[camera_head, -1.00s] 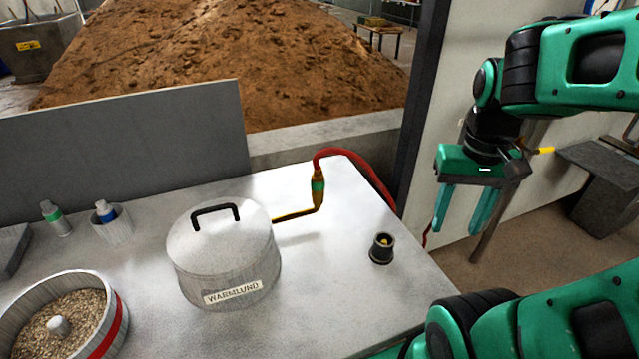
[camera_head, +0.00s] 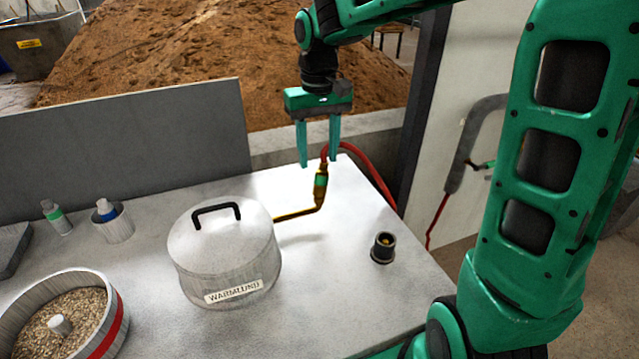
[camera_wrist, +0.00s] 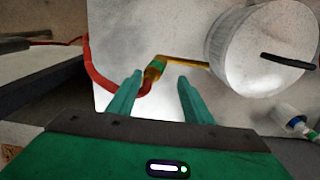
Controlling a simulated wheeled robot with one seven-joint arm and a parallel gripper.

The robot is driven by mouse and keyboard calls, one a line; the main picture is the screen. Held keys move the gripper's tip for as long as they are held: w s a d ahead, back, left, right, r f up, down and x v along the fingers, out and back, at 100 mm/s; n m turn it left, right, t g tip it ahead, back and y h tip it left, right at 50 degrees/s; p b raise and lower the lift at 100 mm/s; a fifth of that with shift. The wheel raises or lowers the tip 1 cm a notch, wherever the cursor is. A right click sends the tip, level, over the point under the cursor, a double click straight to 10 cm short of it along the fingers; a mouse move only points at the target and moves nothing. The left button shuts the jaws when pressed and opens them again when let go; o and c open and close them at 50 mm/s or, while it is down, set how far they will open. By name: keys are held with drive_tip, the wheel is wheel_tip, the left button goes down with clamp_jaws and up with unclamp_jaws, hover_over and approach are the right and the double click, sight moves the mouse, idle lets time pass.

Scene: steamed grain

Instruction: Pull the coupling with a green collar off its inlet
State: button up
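The coupling with a green collar (camera_head: 320,183) is brass-coloured and stands upright at the end of a bent brass inlet pipe (camera_head: 298,214) that comes from the side of the lidded metal pot (camera_head: 226,262). A red hose (camera_head: 365,167) runs from the coupling's top. My gripper (camera_head: 318,163) is open and empty, fingers pointing down, above and near the coupling. In the wrist view the coupling (camera_wrist: 155,68) shows beyond the fingertips of my gripper (camera_wrist: 160,78), closer to the left finger. Whether a finger touches the hose cannot be told.
A black-rimmed holder (camera_head: 383,248) stands on the table (camera_head: 330,310) to the right. A grey panel (camera_head: 120,145) rises behind the table.

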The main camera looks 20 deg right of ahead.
sight(324, 172)
drive_tip(key=shift+d, duration=0.1)
drive_tip(key=shift+f, duration=4.55)
drive_tip(key=shift+d, duration=0.55)
drive_tip(key=shift+c, duration=0.6)
drive_tip(key=c, duration=1)
clamp_jaws()
drive_tip(key=shift+d+r, duration=0.1)
drive_tip(key=shift+d, duration=0.05)
